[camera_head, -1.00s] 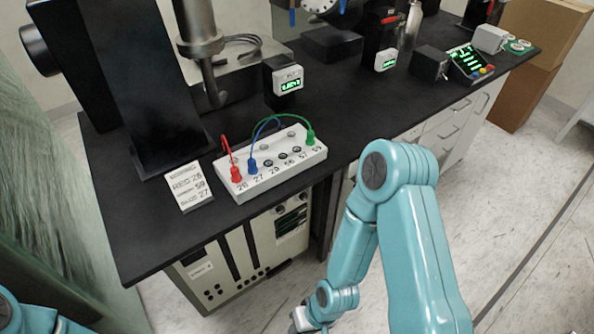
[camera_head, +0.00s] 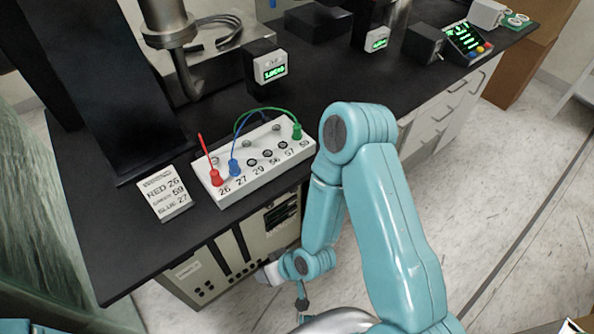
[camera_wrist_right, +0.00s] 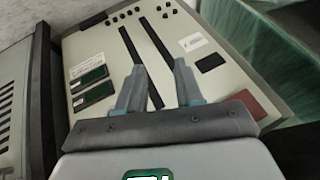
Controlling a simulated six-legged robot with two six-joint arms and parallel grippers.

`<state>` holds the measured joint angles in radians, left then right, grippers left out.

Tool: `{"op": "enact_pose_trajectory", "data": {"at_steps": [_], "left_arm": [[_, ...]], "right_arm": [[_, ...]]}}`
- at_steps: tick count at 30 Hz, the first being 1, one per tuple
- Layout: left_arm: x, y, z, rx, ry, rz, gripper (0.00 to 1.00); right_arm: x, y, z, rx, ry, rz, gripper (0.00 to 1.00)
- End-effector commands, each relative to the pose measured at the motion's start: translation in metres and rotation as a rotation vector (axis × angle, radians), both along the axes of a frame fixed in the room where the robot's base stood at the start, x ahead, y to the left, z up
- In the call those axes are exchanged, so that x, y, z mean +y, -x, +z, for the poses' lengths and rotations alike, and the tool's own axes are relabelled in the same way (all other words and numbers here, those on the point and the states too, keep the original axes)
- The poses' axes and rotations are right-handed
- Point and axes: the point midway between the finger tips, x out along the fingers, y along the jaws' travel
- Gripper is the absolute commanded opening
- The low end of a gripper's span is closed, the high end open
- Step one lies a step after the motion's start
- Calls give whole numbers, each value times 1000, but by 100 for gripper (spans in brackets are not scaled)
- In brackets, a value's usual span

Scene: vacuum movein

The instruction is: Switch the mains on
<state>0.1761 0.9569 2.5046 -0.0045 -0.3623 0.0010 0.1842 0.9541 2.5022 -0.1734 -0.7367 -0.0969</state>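A cream cabinet (camera_head: 215,268) stands on the floor under the bench. Its front has two dark vertical slots, rows of small black sockets and small dark displays. The right wrist view shows this panel (camera_wrist_right: 105,60) close up, turned, with a dark red rectangle (camera_wrist_right: 250,103) at its right and a black rectangle (camera_wrist_right: 210,63) above that. I cannot tell which part is the mains switch. My right gripper (camera_wrist_right: 158,66) is open and empty in front of the panel; contact cannot be told. In the head view my right gripper (camera_head: 268,272) is small beside the cabinet's right side. My left gripper is out of view.
On the black bench (camera_head: 110,235) a white socket block (camera_head: 262,165) holds red, blue and green plugs. A label card (camera_head: 163,193) lies beside it. Readout boxes (camera_head: 268,70) stand behind. White drawers (camera_head: 440,115) are to the right.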

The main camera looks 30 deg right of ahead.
Motion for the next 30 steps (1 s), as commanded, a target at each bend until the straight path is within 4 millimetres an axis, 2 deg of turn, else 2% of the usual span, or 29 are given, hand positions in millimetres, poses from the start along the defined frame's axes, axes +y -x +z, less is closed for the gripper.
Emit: {"op": "enact_pose_trajectory", "data": {"at_steps": [4,8,11,13,17,18,22,24,27,30], "left_arm": [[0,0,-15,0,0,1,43],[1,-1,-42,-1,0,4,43],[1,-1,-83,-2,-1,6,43],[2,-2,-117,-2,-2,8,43],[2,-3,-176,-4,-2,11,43],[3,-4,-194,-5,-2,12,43],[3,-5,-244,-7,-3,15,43],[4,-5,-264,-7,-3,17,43],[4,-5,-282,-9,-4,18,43],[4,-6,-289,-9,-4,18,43]], "right_arm": [[-3,-42,12,-249,-10,27,35],[-14,-84,28,-546,-28,32,35],[-39,-113,41,-849,-40,5,35],[-67,-122,47,-1056,-42,-31,35],[-123,-115,41,-1333,-21,-104,35],[-141,-110,34,-1391,-5,-126,35],[-191,-91,3,-1500,56,-186,35],[-212,-82,-14,-1520,96,-212,35],[-233,-72,-32,-1522,140,-242,35],[-245,-67,-41,-1516,169,-261,35]]}}
